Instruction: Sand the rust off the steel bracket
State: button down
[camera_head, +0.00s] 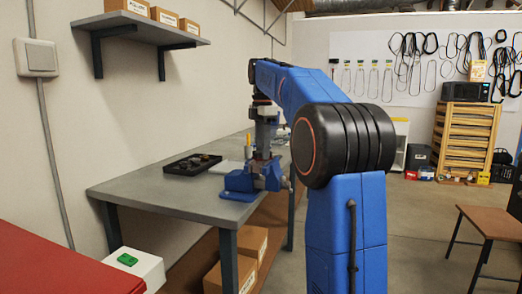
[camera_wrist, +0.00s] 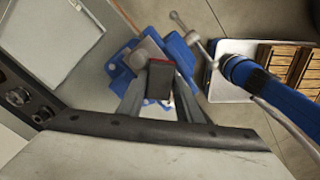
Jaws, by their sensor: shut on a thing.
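My gripper (camera_wrist: 161,80) is shut on a dark block with a red edge (camera_wrist: 161,78), likely the sanding block, in the wrist view. The gripper points down over the blue vise (camera_wrist: 118,80) on the workbench. In the head view the vise (camera_head: 238,182) sits near the bench's front edge, with my gripper (camera_head: 263,154) just above its jaws. The steel bracket cannot be made out clearly; the block and fingers cover the jaw area. Whether the block touches anything below it is not clear.
A black tray (camera_head: 178,167) with small dark parts lies on the grey workbench (camera_head: 150,193), left of the vise. A pale flat sheet (camera_head: 226,167) lies behind the vise. The vise's handle (camera_wrist: 211,62) sticks out at right in the wrist view. The bench's near left end is clear.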

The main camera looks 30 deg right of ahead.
aim_at(257, 163)
jog(key=shift+w+d+r, duration=0.1)
jog(key=shift+w+d, duration=0.65)
jog(key=shift+d, duration=0.2)
jog(key=shift+s+a, duration=0.1)
jog(key=shift+a, duration=0.05)
jog(key=shift+s+a+f, duration=0.2)
jog(key=shift+s+a, duration=0.35)
jog(key=shift+a, duration=0.15)
jog(key=shift+s+a+f, duration=0.2)
jog(key=shift+s+a, duration=0.35)
jog(key=shift+a, duration=0.1)
jog(key=shift+s+a+r, duration=0.1)
jog(key=shift+s+a, duration=0.5)
jog(key=shift+a, duration=0.2)
jog(key=shift+s+a+r, duration=0.1)
jog(key=shift+s+a, duration=0.45)
jog(key=shift+a, duration=0.2)
jog(key=shift+d+r, duration=0.1)
jog(key=shift+r, duration=3)
jog(key=shift+w, duration=0.1)
jog(key=shift+r, duration=1.5)
